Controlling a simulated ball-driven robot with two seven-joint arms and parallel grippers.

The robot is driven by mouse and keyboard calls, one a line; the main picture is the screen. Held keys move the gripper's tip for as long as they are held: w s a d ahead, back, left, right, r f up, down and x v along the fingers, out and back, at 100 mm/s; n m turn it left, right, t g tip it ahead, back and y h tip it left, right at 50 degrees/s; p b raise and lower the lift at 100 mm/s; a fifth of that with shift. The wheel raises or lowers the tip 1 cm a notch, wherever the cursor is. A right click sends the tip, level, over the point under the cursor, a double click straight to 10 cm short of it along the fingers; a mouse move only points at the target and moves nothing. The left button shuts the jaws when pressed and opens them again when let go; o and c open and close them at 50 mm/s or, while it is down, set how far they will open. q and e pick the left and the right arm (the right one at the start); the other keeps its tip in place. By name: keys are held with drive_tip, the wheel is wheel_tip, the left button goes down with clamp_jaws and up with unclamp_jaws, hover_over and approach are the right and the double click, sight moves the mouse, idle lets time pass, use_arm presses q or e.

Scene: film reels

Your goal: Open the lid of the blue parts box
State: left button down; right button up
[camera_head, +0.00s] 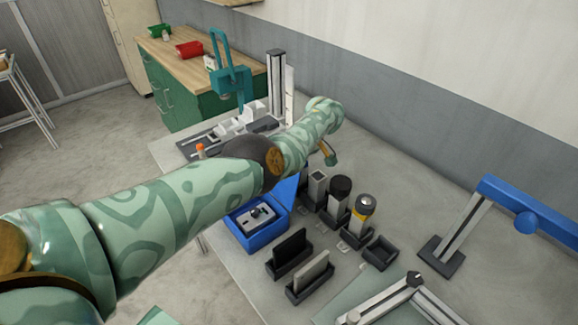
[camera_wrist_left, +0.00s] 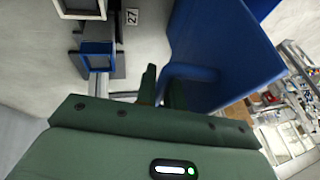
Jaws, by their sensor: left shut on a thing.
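The blue parts box (camera_head: 246,242) sits on the grey table in the head view, below my left forearm. Its interior shows, with a pale grey part (camera_head: 248,222) with a dark knob inside. Its blue lid (camera_head: 289,189) stands raised at the back edge, partly hidden by my arm. In the left wrist view the lid (camera_wrist_left: 228,55) is a large blue panel right of the fingers. My left gripper (camera_head: 329,153) is beyond the box in the head view; in the wrist view its fingers (camera_wrist_left: 162,85) are shut at the lid's edge, the exact contact partly hidden. My right gripper is not in view.
Dark holders with cylinders (camera_head: 340,187) stand close right of the box. Two upright slabs in black holders (camera_head: 310,275) stand in front. A blue-armed stand (camera_head: 510,195) is at the right, a teal stand (camera_head: 230,80) behind. Bare table shows along the wall side.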

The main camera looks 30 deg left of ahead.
use_arm(q)
drive_tip(key=shift+s, duration=0.1)
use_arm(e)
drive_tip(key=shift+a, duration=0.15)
use_arm(q)
drive_tip(key=c, duration=1.8)
unclamp_jaws()
drive_tip(key=shift+a, duration=0.1)
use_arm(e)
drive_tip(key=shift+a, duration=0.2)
